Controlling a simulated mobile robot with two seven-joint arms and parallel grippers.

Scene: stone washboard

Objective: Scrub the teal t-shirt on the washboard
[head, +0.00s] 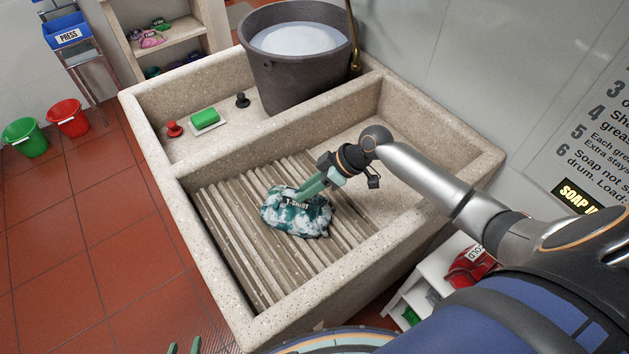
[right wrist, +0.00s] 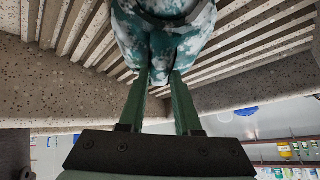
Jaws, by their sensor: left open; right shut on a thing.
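The teal t-shirt (head: 296,213) lies bunched on the ridged stone washboard (head: 234,247), with white suds over much of it. A small label on it reads "T-SHIRT". My right gripper (head: 295,195) comes down on the shirt from the upper right and is shut on it. In the right wrist view, both green fingers (right wrist: 160,82) meet the sudsy teal t-shirt (right wrist: 165,45), with the washboard ridges (right wrist: 80,30) around it. My left gripper (head: 184,347) shows only its fingertips at the bottom edge of the head view, apart and empty, away from the sink.
A grey bucket (head: 270,82) of pale suds stands in the back compartment. A green soap bar (head: 205,117) on a white dish sits there between a red knob (head: 174,129) and a black knob (head: 242,100). Stone walls (head: 245,322) edge the basin. Red and green buckets stand on the floor.

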